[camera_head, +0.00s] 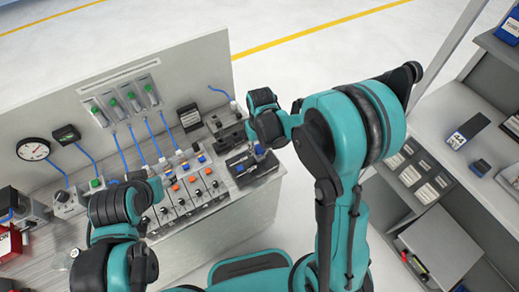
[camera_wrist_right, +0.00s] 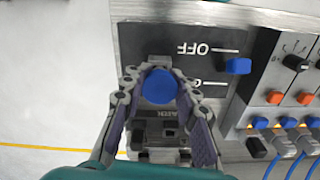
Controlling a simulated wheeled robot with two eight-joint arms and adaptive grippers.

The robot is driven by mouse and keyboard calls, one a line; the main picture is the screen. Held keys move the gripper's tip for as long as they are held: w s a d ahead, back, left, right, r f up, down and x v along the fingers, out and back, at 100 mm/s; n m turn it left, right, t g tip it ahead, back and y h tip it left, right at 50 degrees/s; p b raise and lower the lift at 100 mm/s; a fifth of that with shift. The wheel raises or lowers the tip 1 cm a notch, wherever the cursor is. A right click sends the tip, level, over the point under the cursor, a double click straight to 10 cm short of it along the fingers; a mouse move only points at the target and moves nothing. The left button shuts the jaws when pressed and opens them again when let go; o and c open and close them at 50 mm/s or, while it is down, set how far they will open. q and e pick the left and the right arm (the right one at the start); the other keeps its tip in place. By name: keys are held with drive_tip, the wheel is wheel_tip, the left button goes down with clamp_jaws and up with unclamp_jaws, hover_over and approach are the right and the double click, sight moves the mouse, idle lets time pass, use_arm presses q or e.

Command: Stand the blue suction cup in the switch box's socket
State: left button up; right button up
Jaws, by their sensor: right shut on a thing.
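The blue suction cup (camera_wrist_right: 158,86) is between the fingers of my right gripper (camera_wrist_right: 160,75), which is shut on it, in the right wrist view. In the head view the right gripper (camera_head: 262,150) is over the switch box (camera_head: 243,172) at the bench's right end, and hides most of the cup. The wrist view shows the box's dark plate (camera_wrist_right: 215,98) with an OFF label and a blue switch (camera_wrist_right: 237,66) to the right of the cup. The socket is hidden, so I cannot tell whether the cup is in it. My left arm is at lower left; its fingers do not show clearly.
A row of control boxes with orange buttons (camera_head: 176,186) and blue hoses stands left of the switch box. A grey back panel (camera_head: 190,72) rises behind. A shelf unit (camera_head: 498,160) is at right. Open floor lies beyond the bench.

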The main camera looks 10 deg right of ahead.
drive_tip(key=o, duration=1)
wheel_tip(320, 180, up, 9)
drive_tip(key=p, duration=0.6)
drive_tip(key=shift+p, duration=0.3)
